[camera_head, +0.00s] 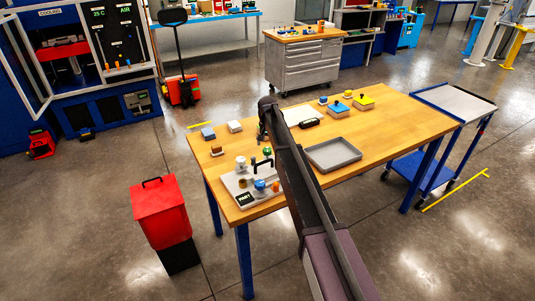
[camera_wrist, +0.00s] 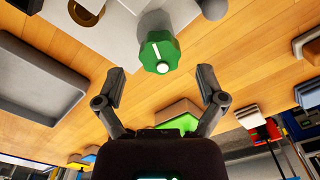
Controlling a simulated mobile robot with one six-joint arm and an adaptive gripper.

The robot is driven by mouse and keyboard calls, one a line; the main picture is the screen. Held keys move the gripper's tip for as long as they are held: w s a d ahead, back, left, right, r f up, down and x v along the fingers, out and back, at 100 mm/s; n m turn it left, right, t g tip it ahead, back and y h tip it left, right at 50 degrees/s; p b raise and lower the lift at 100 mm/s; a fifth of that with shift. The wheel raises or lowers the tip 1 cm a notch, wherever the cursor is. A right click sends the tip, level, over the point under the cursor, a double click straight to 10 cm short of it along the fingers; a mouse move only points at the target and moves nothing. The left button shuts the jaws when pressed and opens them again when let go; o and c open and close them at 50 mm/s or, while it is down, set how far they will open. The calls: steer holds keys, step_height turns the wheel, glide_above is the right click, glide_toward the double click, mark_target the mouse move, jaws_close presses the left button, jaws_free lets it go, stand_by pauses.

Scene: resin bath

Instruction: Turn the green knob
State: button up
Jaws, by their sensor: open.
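The green knob (camera_wrist: 160,52) is ribbed, with a white line on its face and a white spot at its edge. It sits on a grey post on a light plate. In the head view the green knob (camera_head: 267,151) is small, at the back right of the light plate (camera_head: 232,182). My gripper (camera_wrist: 161,72) is open, with one finger on each side of the knob's near edge in the wrist view. A gap shows on both sides and the jaws hold nothing. In the head view my gripper (camera_head: 263,128) is small and dark, above the table near the knob; its fingers are unclear.
The plate also carries a blue knob (camera_head: 260,185) and a white-and-blue fitting (camera_head: 240,163). A grey tray (camera_head: 332,153) lies to the right on the wooden table (camera_head: 393,127). Small blocks and boxes stand at the back. A red bin (camera_head: 160,212) stands left of the table.

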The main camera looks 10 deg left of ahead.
mark_target(268, 154)
steer(key=shift+f+b, duration=1)
steer(key=shift+f, duration=0.35)
steer(key=c, duration=1.1)
